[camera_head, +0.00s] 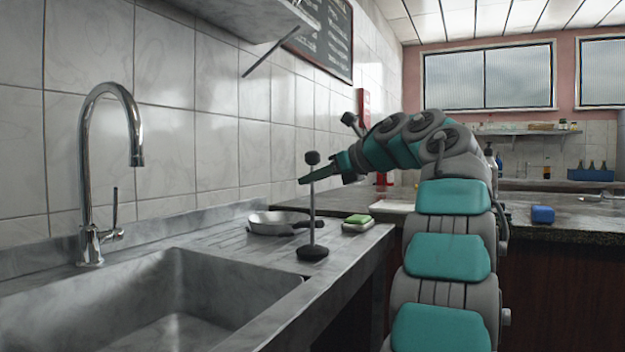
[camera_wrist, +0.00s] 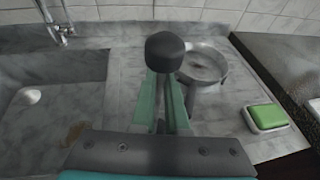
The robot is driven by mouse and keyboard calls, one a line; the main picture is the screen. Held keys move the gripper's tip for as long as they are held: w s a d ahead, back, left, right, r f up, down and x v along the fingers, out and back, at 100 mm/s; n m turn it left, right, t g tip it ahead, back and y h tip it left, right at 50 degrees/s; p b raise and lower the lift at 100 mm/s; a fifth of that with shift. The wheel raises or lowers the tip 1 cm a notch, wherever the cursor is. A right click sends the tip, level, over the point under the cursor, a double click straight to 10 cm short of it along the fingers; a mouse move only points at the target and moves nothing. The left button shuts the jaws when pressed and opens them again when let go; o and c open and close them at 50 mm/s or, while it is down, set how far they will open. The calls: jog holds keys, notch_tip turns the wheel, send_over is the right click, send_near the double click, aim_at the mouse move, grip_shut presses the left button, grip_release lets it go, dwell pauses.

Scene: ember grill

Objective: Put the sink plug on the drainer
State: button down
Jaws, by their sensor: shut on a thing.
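The sink plug (camera_head: 312,252) has a dark round base, a thin upright rod and a dark knob on top. My gripper (camera_head: 308,180) is shut on its rod just below the knob. The plug is upright over the grooved grey drainer (camera_head: 215,243), right of the sink. Its base looks at or very near the drainer surface; I cannot tell if it touches. In the wrist view the plug's knob (camera_wrist: 165,51) sits at the ends of the green fingers (camera_wrist: 166,90), and the base is hidden.
A metal pan (camera_head: 268,224) lies on the drainer behind the plug. A green sponge (camera_head: 358,219) sits on a white dish to the right. The sink basin (camera_head: 160,290) and a tall chrome tap (camera_head: 88,160) are at left. The drainer's front strip looks clear.

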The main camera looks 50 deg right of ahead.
jog(key=c, duration=0.9)
grip_release()
jog(key=shift+f, duration=0.1)
jog(key=p+v, duration=0.1)
jog(key=v, duration=1.1)
jog(key=shift+r, duration=0.2)
